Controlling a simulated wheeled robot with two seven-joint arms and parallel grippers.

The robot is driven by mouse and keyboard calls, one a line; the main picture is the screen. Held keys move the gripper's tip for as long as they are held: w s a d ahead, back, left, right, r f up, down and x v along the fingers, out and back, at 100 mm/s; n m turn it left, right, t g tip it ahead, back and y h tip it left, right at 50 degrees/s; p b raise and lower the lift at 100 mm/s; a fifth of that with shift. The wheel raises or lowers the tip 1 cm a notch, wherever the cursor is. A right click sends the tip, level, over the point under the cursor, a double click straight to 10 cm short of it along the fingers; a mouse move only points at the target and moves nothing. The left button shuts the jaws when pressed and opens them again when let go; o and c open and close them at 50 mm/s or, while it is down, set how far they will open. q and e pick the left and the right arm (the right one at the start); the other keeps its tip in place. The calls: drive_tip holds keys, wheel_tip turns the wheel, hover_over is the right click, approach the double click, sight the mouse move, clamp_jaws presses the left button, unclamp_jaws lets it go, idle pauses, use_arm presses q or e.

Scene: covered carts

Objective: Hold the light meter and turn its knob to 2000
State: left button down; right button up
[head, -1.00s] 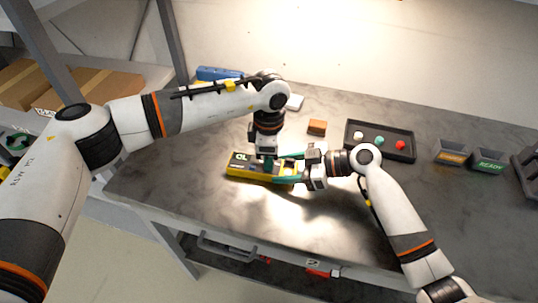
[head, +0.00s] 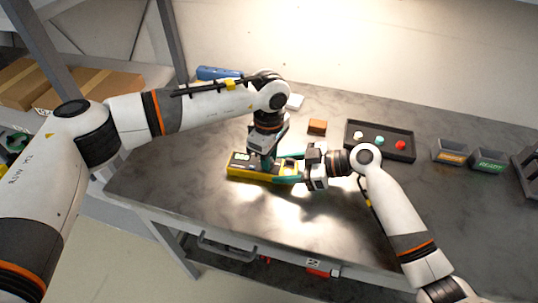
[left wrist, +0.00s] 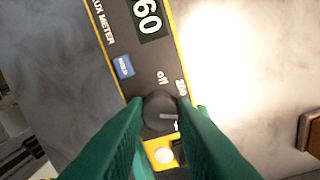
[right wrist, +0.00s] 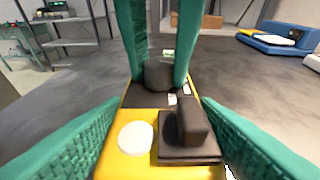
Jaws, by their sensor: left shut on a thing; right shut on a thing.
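The yellow and black light meter (head: 236,171) lies on the table. Its black knob (left wrist: 158,109) sits between the fingers of my left gripper (left wrist: 160,101), which is shut on it from above. The knob's white pointer line points right in the left wrist view, past the "off" and "200" labels; any label there is hidden by the finger. The display (left wrist: 148,18) shows "60", perhaps cut off by the frame. My right gripper (head: 277,167) is shut on the meter's yellow end, which carries a white dome (right wrist: 135,138) and a black block (right wrist: 190,130).
A black tray (head: 352,146) with white, green and red round pieces stands to the right. A brown block (head: 317,127), a white item (head: 295,102) and a blue item (head: 218,73) lie behind. A bin marked READY (head: 488,160) is at right. The front table is clear.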

use_arm(q)
drive_tip(key=c, duration=1.2)
unclamp_jaws()
wheel_tip(320, 180, up, 12)
use_arm(e)
drive_tip(key=o, duration=1.2)
